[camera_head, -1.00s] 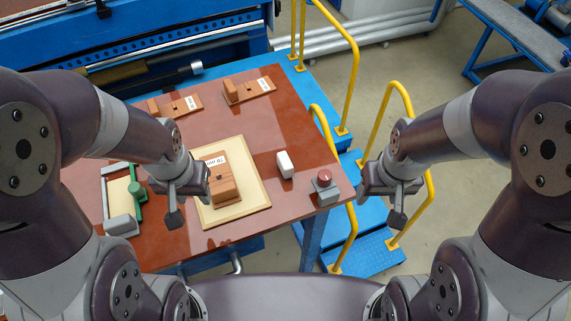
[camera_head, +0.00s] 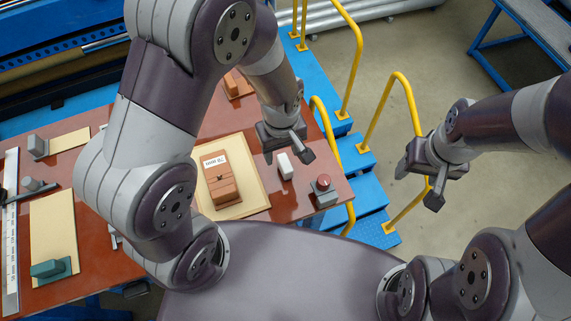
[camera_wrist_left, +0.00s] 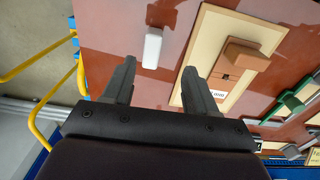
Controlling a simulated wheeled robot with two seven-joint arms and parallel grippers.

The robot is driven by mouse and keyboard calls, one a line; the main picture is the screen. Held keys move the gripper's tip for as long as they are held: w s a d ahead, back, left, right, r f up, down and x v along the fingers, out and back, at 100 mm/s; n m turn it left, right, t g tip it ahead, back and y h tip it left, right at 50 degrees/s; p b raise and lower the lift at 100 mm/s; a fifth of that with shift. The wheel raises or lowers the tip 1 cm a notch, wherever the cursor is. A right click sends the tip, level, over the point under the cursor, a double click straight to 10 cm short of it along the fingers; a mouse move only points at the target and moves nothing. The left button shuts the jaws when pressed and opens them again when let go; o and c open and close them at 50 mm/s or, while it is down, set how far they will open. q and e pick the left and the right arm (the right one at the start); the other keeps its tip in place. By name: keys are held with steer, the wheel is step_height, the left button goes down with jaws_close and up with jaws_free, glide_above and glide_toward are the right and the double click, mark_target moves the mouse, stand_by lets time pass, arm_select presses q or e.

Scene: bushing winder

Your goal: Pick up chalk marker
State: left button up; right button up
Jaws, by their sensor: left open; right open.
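A small white block (camera_head: 286,168) with rounded edges, perhaps the chalk marker, lies on the red-brown table to the right of the beige board. It also shows in the left wrist view (camera_wrist_left: 153,48), between the fingers in the picture and just beyond their tips. My left gripper (camera_head: 287,155) is open and empty, above the table by the white block; I see no contact. The left wrist view shows both its fingers apart (camera_wrist_left: 158,70). My right gripper (camera_head: 418,184) is open and empty, out past the table's right side.
A brown wooden block (camera_head: 221,187) with a label sits on the beige board (camera_head: 256,196). A grey box with a red button (camera_head: 323,190) stands at the table's right corner. Yellow handrails (camera_head: 384,118) and blue steps (camera_head: 368,208) stand to the right.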

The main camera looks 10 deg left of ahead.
mark_target(285, 163)
arm_select(q)
steer(key=f, duration=0.1)
steer(key=w+f, duration=0.1)
steer(key=f, duration=0.1)
steer(key=w+f, duration=0.1)
steer(key=shift+d+f+p, duration=0.15)
steer(key=shift+d+p, duration=0.25)
steer(key=f, duration=0.1)
steer(key=f+p, duration=0.1)
steer(key=f, duration=0.2)
steer(key=shift+s+a, duration=0.25)
steer(key=shift+s, duration=0.15)
steer(key=shift+f, duration=0.15)
steer(key=shift+d, duration=0.1)
steer(key=shift+w, duration=0.2)
steer(key=shift+c, duration=0.3)
steer(key=shift+w+f, duration=0.1)
steer(key=c, duration=1)
steer(key=shift+s, duration=0.2)
arm_select(e)
steer(key=shift+w+d+r, duration=0.15)
steer(key=shift+w+r, duration=0.6)
steer(key=shift+r, duration=0.2)
